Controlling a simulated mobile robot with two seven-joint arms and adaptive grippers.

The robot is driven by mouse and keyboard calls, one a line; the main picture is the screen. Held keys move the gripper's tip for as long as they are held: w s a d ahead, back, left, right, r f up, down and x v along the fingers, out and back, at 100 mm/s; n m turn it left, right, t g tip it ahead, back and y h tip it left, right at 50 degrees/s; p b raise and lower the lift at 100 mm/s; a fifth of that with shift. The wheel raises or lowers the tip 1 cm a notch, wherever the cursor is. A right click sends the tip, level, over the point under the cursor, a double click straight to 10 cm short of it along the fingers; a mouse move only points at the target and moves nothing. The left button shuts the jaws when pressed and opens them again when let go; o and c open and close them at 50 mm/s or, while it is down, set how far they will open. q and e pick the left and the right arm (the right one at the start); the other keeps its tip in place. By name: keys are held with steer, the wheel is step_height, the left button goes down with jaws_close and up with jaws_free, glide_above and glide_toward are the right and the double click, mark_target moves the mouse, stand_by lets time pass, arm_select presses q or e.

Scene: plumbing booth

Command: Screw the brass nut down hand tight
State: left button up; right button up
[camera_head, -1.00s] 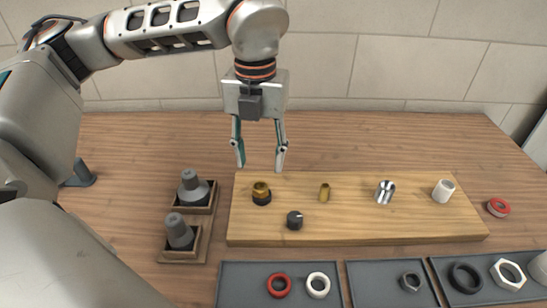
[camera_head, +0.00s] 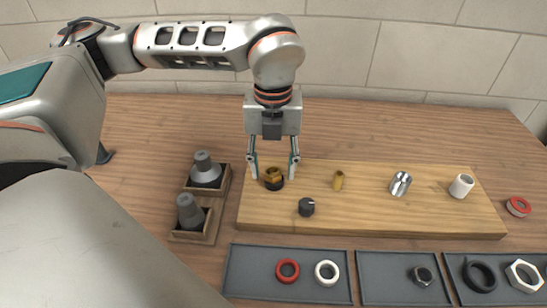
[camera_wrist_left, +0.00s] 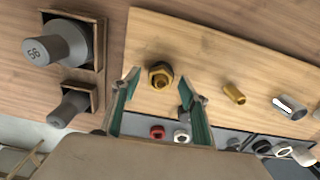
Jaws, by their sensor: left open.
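The brass nut (camera_head: 273,174) sits on a dark round base at the left end of the wooden board (camera_head: 400,221). It also shows in the left wrist view (camera_wrist_left: 160,74), seen from above with a hole in its middle. My left gripper (camera_head: 274,177) is open and points down, with one finger on each side of the nut in the head view. In the left wrist view its fingers (camera_wrist_left: 165,88) are spread wide, and the nut shows between and just beyond their tips. I cannot tell whether a finger touches it. My right gripper is not in view.
On the board stand a black knob (camera_head: 306,207), a small brass piece (camera_head: 338,180), a chrome fitting (camera_head: 401,184) and a white cylinder (camera_head: 461,186). Grey sockets (camera_head: 205,170) sit in wooden holders at left. Trays with rings (camera_head: 288,270) and nuts line the front.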

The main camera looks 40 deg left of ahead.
arm_select(q)
steer(key=c, duration=1.2)
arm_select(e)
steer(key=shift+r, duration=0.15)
arm_select(q)
steer(key=shift+m+p, duration=0.7)
steer(key=shift+m, duration=1)
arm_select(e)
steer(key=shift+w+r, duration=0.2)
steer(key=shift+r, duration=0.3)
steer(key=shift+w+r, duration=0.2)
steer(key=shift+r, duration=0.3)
arm_select(q)
steer(key=shift+m, duration=0.6)
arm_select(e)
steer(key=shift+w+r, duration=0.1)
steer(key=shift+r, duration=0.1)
arm_select(q)
steer(key=shift+f+m+p, duration=0.1)
steer(key=shift+m+p, duration=0.8)
steer(key=shift+m, duration=1.1)
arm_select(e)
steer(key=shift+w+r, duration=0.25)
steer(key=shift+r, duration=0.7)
